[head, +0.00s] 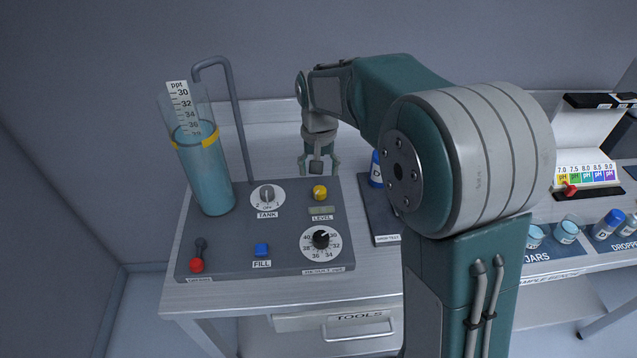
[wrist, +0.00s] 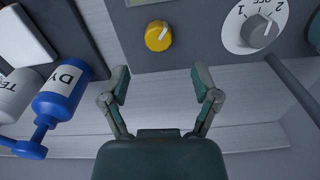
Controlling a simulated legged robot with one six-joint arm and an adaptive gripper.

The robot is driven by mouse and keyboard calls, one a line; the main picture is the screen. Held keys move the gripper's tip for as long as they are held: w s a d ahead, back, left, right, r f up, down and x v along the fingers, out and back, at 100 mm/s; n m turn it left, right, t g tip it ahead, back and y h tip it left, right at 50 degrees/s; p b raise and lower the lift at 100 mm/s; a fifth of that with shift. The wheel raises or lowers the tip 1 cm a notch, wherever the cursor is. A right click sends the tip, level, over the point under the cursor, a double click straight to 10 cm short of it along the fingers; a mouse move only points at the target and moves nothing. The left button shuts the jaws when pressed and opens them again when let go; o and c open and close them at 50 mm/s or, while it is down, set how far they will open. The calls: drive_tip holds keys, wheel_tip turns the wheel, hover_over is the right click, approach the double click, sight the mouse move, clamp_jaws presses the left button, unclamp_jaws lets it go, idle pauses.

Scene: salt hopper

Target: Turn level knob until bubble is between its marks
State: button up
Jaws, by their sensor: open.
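The yellow level knob (head: 320,192) stands on the grey panel, just above the small bubble level window (head: 321,211) and the LEVEL label. The bubble and its marks are too small to make out. The knob also shows in the wrist view (wrist: 158,36), with a pale mark on its face; the edge of the level window (wrist: 148,2) is cut off at the top. My gripper (head: 320,172) is open and empty, pointing down above the panel's back edge near the knob. In the wrist view my gripper (wrist: 160,82) has its fingers spread, with the knob beyond the tips, apart from them.
The TANK dial (head: 267,197) is left of the knob. The blue FILL button (head: 262,249), red-tipped lever (head: 197,263) and black result dial (head: 320,239) are nearer the front. A tall water cylinder (head: 205,175) stands at left. A blue DYE bottle (wrist: 62,92) is beside my gripper.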

sight(319, 190)
wheel_tip(319, 190, up, 6)
drive_tip(key=shift+f, duration=0.1)
idle(0.4)
drive_tip(key=s+d+r+t, duration=0.1)
drive_tip(key=s+d+r, duration=0.2)
drive_tip(key=s, duration=0.3)
drive_tip(key=s+d+r+t, duration=0.2)
drive_tip(key=s+d+r, duration=0.1)
drive_tip(key=s, duration=0.3)
drive_tip(key=s+d+f+t, duration=0.1)
drive_tip(key=s+d, duration=0.1)
drive_tip(key=s, duration=0.4)
drive_tip(key=s+d+f+n+t, duration=0.1)
drive_tip(key=s+d+f, duration=0.1)
drive_tip(key=s, duration=0.5)
drive_tip(key=shift+s+t, duration=0.2)
drive_tip(key=shift+t, duration=0.1)
drive_tip(key=shift+w+r, duration=0.1)
drive_tip(key=shift+r, duration=0.05)
